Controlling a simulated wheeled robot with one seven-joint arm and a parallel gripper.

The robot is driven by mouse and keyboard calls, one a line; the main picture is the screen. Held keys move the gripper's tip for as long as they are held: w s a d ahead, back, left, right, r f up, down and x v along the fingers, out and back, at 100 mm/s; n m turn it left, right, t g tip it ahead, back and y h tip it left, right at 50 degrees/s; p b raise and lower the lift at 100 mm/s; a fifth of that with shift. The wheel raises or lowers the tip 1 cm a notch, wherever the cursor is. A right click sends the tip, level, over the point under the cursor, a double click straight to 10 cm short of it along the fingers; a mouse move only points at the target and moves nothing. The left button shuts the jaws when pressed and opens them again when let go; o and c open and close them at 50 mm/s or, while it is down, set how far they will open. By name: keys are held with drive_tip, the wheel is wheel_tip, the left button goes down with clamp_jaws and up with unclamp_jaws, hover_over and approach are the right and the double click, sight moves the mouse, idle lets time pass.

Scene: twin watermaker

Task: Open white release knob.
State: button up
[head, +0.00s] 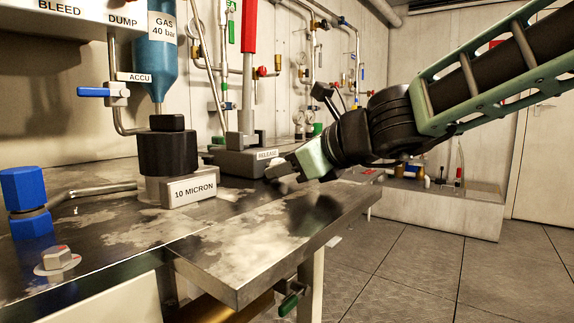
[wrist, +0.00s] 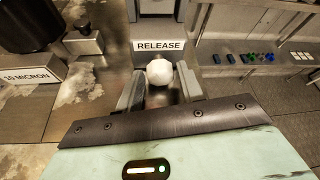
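My gripper (wrist: 161,87) is open, with one finger on each side of the knob. A small gap shows between the knob and the right finger; the left finger is very close, and I cannot tell if it touches. In the head view my gripper (head: 281,172) is at the front of the grey RELEASE block (head: 240,160).
The black-topped 10 MICRON filter (head: 168,153) and a blue hex fitting (head: 24,190) stand to the left on the metal bench (head: 240,255). Open tiled floor (head: 440,260) lies to the right.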

drive_tip(key=p+v, duration=0.6)
drive_tip(key=v, duration=0.9)
drive_tip(key=shift+s+r, duration=0.1)
drive_tip(key=shift+r, duration=0.15)
drive_tip(key=shift+s+d+r+p, duration=0.25)
drive_tip(key=shift+s+d+p, duration=0.1)
drive_tip(key=shift+p, duration=0.85)
drive_tip(key=shift+s+d+p, duration=0.4)
drive_tip(key=shift+d+p, duration=0.05)
drive_tip(key=shift+p, duration=0.25)
drive_tip(key=shift+f, duration=0.1)
